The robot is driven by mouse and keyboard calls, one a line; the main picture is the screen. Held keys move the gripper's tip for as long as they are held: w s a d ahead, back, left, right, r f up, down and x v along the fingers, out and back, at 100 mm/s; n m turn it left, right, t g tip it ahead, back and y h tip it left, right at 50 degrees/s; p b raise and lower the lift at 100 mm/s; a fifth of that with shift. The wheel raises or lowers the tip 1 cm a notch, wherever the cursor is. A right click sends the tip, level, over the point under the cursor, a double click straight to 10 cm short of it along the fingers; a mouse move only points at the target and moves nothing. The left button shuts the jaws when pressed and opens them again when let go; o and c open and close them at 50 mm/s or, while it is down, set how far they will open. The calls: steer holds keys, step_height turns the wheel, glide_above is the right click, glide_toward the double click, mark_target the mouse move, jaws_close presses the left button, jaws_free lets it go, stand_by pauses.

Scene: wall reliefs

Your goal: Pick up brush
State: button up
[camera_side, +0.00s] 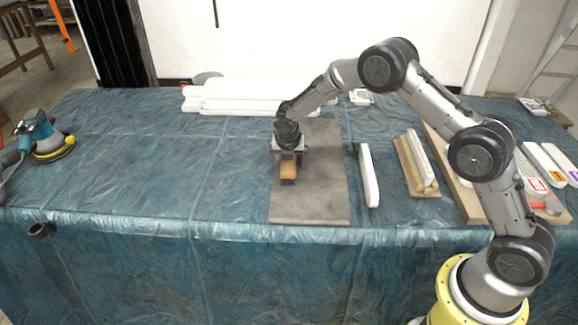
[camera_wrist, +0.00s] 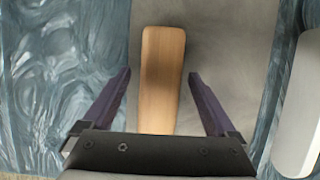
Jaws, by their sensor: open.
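The brush shows a light-brown wooden handle (camera_wrist: 162,75) in the wrist view, lying lengthwise between the fingers. In the side view the brush (camera_side: 288,170) shows as a short orange-brown piece on the grey-brown mat (camera_side: 310,205). My gripper (camera_side: 288,158) is directly over it, pointing down. In the wrist view my gripper (camera_wrist: 160,82) is open, with one purple finger on each side of the handle and a gap on both sides. The near end of the brush is hidden behind the gripper body. Whether the fingertips reach down to the mat I cannot tell.
A white block (camera_side: 369,175) stands just right of the mat. Further right are a wooden piece with a white strip (camera_side: 416,165) and several white packages. White slabs (camera_side: 235,97) lie at the back. A sander (camera_side: 42,137) sits far left. The blue sheet left of the mat is clear.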

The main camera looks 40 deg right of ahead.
jaws_close()
stand_by(0.4)
steer(key=shift+r, duration=0.5)
step_height(320, 180, up, 3)
steer(key=shift+f, duration=0.2)
steer(key=s+r, duration=1)
steer(key=s, duration=0.4)
steer(key=shift+a, duration=0.25)
